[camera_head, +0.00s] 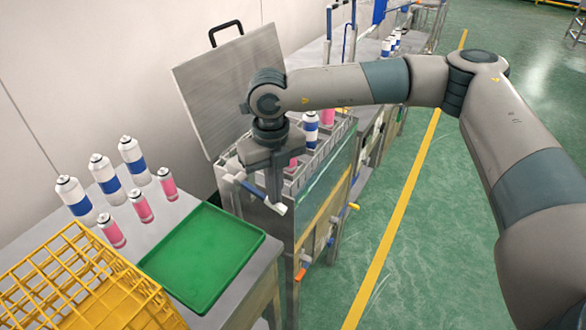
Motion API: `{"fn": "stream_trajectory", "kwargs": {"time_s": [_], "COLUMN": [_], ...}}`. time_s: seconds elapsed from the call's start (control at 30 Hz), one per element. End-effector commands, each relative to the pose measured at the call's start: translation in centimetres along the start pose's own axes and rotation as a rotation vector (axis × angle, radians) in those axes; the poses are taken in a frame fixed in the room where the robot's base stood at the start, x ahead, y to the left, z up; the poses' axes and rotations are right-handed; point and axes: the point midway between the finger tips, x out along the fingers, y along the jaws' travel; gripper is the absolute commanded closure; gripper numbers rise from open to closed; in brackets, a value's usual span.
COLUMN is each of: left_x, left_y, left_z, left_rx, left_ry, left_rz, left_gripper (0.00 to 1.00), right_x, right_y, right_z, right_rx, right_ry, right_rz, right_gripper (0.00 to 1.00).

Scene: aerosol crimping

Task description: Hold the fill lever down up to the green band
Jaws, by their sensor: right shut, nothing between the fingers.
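My right gripper (273,190) points down over the near end of an open-topped metal machine (322,185). Its fingers are shut with nothing between them. A blue-and-white bar (247,187), which looks like the fill lever, lies across the machine's near end. The fingers overlap this bar in the picture; whether they touch it I cannot tell. A pale end piece (279,208) shows just below the fingertips. I cannot make out a green band on a gauge. My left gripper is out of view.
A raised lid (225,85) stands behind the machine, with cans inside (311,128). Left, a table holds a green tray (203,255), a yellow crate (75,285), and several white-blue (104,172) and pink cans (141,205). An orange handle (301,272) juts from the machine's front.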

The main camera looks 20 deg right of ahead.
Motion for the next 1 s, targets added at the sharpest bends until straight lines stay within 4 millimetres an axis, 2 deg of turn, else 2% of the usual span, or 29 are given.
{"fn": "stream_trajectory", "kwargs": {"time_s": [0.33,0.8,1.0], "left_x": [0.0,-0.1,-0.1], "left_y": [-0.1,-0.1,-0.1], "left_z": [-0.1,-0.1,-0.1], "left_rx": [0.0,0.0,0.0], "left_ry": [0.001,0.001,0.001], "left_rz": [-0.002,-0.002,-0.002], "left_gripper": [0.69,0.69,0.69], "right_x": [-0.2,-2.0,-1.9], "right_y": [0.0,-0.2,-0.2], "right_z": [0.0,-0.3,-0.3], "right_rx": [0.0,0.0,0.0], "right_ry": [0.0,0.001,0.002], "right_rz": [0.0,-0.001,-0.001], "right_gripper": [1.0,1.0,1.0]}}
